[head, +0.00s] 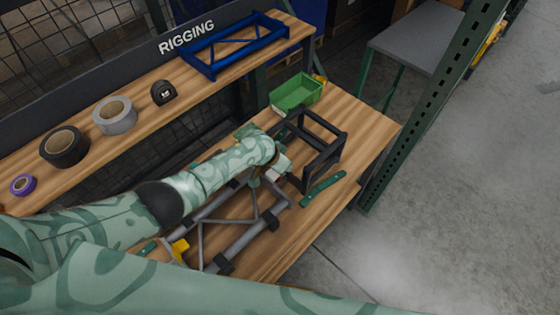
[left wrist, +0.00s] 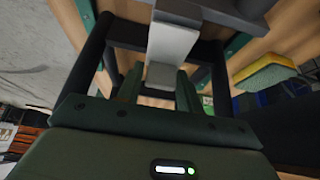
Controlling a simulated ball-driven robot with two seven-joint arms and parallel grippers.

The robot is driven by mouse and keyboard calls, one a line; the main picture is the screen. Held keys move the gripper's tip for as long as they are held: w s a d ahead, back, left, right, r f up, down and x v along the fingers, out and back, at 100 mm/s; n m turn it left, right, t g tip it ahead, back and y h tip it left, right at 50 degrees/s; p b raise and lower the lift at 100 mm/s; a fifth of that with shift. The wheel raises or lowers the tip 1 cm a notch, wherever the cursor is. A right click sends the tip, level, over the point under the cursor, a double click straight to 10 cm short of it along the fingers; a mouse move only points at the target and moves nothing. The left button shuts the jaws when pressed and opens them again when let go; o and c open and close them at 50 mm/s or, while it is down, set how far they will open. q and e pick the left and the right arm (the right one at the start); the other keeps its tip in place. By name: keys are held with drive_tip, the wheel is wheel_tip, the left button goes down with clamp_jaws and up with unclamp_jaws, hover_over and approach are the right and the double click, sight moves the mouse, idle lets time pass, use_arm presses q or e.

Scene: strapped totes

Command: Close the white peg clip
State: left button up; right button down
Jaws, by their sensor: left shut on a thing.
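The white peg clip (head: 273,174) shows as a small pale piece at the far right end of a grey tube truss (head: 240,242) on the workbench. In the left wrist view the clip (left wrist: 171,42) is a pale bent strip that runs from a dark grey part down to between my fingers. My left gripper (left wrist: 158,90) is shut on the clip's lower end. In the head view my left gripper is mostly hidden behind its own wrist, beside the clip. I cannot tell whether the clip is seated. My right gripper is not in view.
A black open frame (head: 341,154) stands just beyond the clip, close to my left gripper. A green bar (head: 323,189) lies in front of it and a green bin (head: 296,91) behind. A yellow part (head: 180,249) is at the truss's near end. The shelf (head: 133,81) holds tape rolls and a blue truss.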

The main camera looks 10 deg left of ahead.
use_arm(q)
drive_tip(key=shift+f, duration=0.1)
idle(0.4)
drive_tip(key=o, duration=0.8)
drive_tip(key=shift+o, duration=0.2)
drive_tip(key=shift+w, duration=0.1)
drive_tip(key=shift+s+a+r+p, duration=0.1)
drive_tip(key=shift+s+r+p, duration=0.1)
drive_tip(key=shift+r+p, duration=0.25)
drive_tip(key=p+v, duration=0.4)
drive_tip(key=v, duration=0.2)
drive_tip(key=shift+w+r, duration=0.1)
drive_tip(key=shift+w, duration=0.1)
drive_tip(key=p+v, duration=0.3)
drive_tip(key=v, duration=0.6)
drive_tip(key=shift+p, duration=0.4)
drive_tip(key=shift+r, duration=0.1)
